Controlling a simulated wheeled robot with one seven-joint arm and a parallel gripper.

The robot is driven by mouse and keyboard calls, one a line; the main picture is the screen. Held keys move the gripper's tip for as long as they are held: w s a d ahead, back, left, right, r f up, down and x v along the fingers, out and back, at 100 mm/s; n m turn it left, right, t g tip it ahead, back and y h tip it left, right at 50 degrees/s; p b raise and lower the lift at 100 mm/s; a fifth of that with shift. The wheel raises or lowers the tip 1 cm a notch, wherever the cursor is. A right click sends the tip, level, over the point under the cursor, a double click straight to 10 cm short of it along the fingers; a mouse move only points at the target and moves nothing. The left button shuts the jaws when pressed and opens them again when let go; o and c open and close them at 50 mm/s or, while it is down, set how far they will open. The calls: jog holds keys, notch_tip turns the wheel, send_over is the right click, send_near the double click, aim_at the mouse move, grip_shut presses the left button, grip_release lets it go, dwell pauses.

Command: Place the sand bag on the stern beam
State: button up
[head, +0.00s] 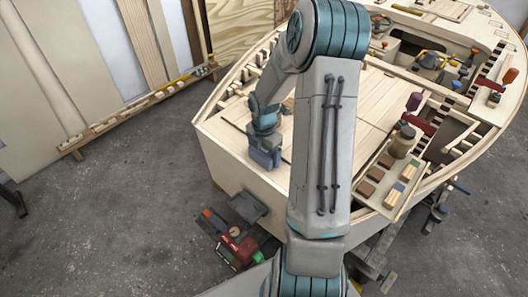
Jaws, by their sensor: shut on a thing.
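My gripper (265,157) is in the head view, low over the near left corner of the plywood hull. It is small and dark here, and its fingers are hard to make out. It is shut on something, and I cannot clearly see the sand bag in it. A small tan patch (289,104) shows just beyond my wrist, partly hidden by my arm; I cannot tell what it is. The stern beam seems to be the pale top edge (222,143) of the hull's flat near end. My gripper is beside or above this edge; contact cannot be told.
A tray of small blocks (381,183) and a brown jar (402,141) stand on the hull's right side. Clamps (497,83) and tools line the far right rim. A red tool (240,248) lies below the stern. My arm hides the middle deck.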

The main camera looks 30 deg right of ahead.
jog(key=shift+f, duration=0.15)
jog(key=o, duration=1.2)
